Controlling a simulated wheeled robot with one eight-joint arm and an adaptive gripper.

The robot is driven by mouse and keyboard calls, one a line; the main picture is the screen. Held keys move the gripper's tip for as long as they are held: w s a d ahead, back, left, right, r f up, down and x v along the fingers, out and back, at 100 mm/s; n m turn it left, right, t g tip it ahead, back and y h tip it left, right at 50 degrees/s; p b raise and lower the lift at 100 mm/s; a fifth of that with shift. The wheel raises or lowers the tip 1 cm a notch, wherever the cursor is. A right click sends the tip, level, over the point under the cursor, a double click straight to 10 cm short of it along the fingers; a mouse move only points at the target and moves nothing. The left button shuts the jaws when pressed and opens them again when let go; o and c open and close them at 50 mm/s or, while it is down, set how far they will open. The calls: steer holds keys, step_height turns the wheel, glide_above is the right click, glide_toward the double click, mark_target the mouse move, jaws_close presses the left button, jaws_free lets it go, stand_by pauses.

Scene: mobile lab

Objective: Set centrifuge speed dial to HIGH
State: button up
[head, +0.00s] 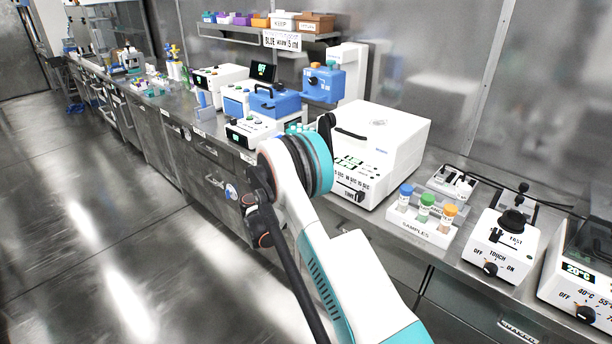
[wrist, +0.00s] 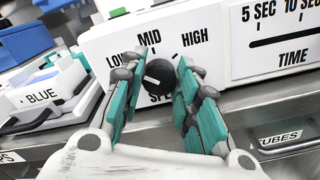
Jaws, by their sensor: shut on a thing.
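The centrifuge (head: 385,140) is a large white box on the bench in the head view. Its front panel fills the top of the wrist view, with LOW, MID and HIGH printed in an arc above the black speed dial (wrist: 160,76). A short white mark on the dial's left side slants up to the left, toward the LOW side. My gripper (wrist: 163,66) has its teal fingers on either side of the dial and is shut on it. In the head view my arm hides the speed dial and the gripper.
A time slider scale (wrist: 285,35) lies right of the dial on the same panel. A white unit labelled BLUE (wrist: 45,100) stands at the left. In the head view, a samples rack (head: 420,225) with capped tubes stands right of the centrifuge.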

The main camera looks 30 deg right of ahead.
steer(key=m, duration=2.1)
steer(key=shift+s+f+m, duration=0.1)
steer(key=shift+f+m, duration=0.25)
steer(key=shift+m, duration=0.05)
stand_by(0.3)
steer(key=o, duration=1.1)
steer(key=v, duration=1.2)
